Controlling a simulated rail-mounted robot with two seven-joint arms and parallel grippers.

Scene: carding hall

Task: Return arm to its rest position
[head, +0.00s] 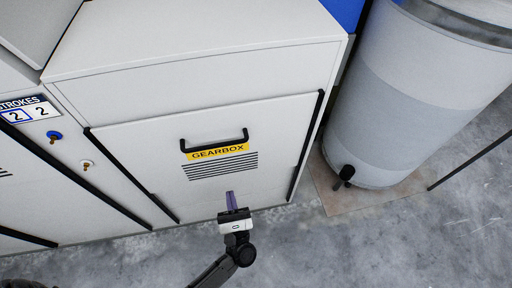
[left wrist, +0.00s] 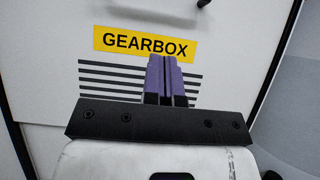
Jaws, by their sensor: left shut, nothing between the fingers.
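My left gripper (head: 231,201) is in front of the lower part of the gearbox panel, below its vent slots. Its purple fingers are together and hold nothing. In the left wrist view the shut fingers (left wrist: 166,80) overlap the vent slots, just under the yellow GEARBOX label (left wrist: 146,44). I cannot tell whether the fingertips touch the panel. The gearbox panel (head: 130,150) is white, with a black handle (head: 215,143) above the label, and it looks closed. My right gripper is not in view.
A large grey cylindrical can (head: 400,95) stands right of the machine on a tan floor plate (head: 335,193). A blue knob (head: 54,136) and a STROKES counter (head: 28,110) sit on the machine at left. The grey concrete floor (head: 340,250) in front is clear.

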